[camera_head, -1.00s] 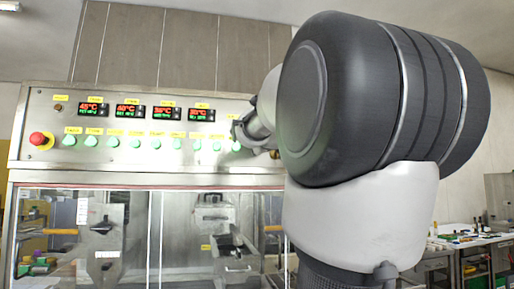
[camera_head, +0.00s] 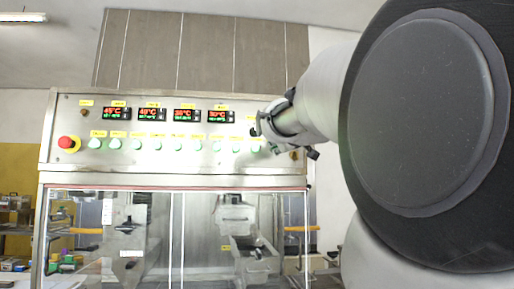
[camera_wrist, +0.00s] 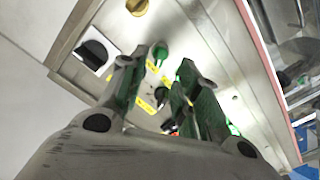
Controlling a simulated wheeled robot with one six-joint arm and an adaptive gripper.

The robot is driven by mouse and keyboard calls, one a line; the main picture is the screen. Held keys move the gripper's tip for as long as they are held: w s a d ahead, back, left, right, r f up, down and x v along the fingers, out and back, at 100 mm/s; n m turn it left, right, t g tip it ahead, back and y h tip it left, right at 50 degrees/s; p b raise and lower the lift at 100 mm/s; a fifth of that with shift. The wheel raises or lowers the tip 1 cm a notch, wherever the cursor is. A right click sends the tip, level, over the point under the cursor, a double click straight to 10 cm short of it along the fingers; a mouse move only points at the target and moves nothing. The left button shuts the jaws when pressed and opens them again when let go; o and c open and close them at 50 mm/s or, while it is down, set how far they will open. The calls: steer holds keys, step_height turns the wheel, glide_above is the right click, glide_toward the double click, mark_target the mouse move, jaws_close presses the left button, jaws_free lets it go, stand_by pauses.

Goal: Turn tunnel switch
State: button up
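The steel control panel (camera_head: 75,105) carries a row of green round switches (camera_head: 176,144) with yellow labels under red-and-green temperature displays (camera_head: 145,114). The labels are too small to read, so I cannot tell which switch is the tunnel switch. My gripper (camera_head: 264,126) is at the right end of the row, in front of the panel. In the wrist view my gripper (camera_wrist: 162,66) has its fingers apart, with a green switch (camera_wrist: 160,53) seen between the fingertips. A dark knob (camera_wrist: 162,97) shows lower between the fingers. I cannot tell whether the fingers touch either one.
A red emergency button (camera_head: 67,143) sits at the panel's left end. Below the panel is a glazed cabinet (camera_head: 176,235).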

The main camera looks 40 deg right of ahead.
steer(key=v, duration=0.5)
steer(key=shift+s+a, duration=0.1)
steer(key=shift+s, duration=0.15)
